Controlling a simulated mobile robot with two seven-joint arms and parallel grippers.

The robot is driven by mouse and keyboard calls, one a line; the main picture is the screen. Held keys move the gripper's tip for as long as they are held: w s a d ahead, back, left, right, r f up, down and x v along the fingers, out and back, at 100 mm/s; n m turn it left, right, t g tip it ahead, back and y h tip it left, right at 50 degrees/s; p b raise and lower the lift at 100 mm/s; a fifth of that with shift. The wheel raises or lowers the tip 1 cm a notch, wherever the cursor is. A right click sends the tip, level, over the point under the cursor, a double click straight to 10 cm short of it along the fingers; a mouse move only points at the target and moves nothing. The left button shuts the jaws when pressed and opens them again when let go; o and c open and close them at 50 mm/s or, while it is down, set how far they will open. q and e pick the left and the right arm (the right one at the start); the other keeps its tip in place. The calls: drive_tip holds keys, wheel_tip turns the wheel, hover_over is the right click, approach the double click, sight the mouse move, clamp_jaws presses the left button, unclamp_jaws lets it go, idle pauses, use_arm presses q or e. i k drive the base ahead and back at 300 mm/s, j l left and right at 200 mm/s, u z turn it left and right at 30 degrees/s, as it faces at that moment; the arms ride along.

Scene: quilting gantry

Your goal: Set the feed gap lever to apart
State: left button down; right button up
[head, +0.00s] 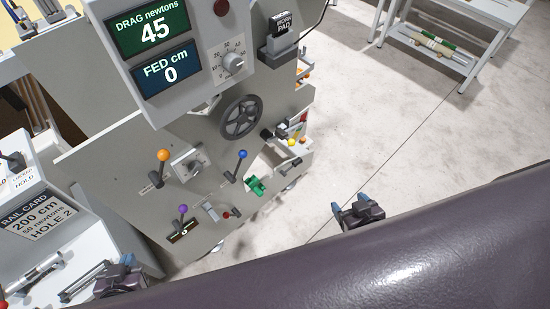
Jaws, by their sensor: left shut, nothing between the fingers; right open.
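A grey machine panel (105,152) carries several knobbed levers: an orange-knobbed lever (160,166), a blue-knobbed lever (238,165) and a purple-knobbed lever (183,219). I see no readable label on them, so I cannot tell which is the feed gap lever or which setting it has. My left gripper (125,262) is low at the left, below the panel, shut and empty. Neither gripper touches a lever.
The display box (194,97) reads drag 45 newtons and fed 0 cm. A black handwheel (241,117) and a green part (257,185) are on the machine. A rail card (39,216) stands at the left. A white rack (485,22) is at the back right; open floor lies between.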

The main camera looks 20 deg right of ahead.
sight(242, 154)
drive_tip(key=z, duration=0.1)
drive_tip(key=u, duration=1.5)
drive_tip(key=k+l, duration=0.3)
drive_tip(key=l, duration=0.15)
drive_tip(key=k+l, duration=0.3)
drive_tip(key=l, duration=0.2)
drive_tip(key=k+l, duration=0.35)
drive_tip(key=l, duration=0.1)
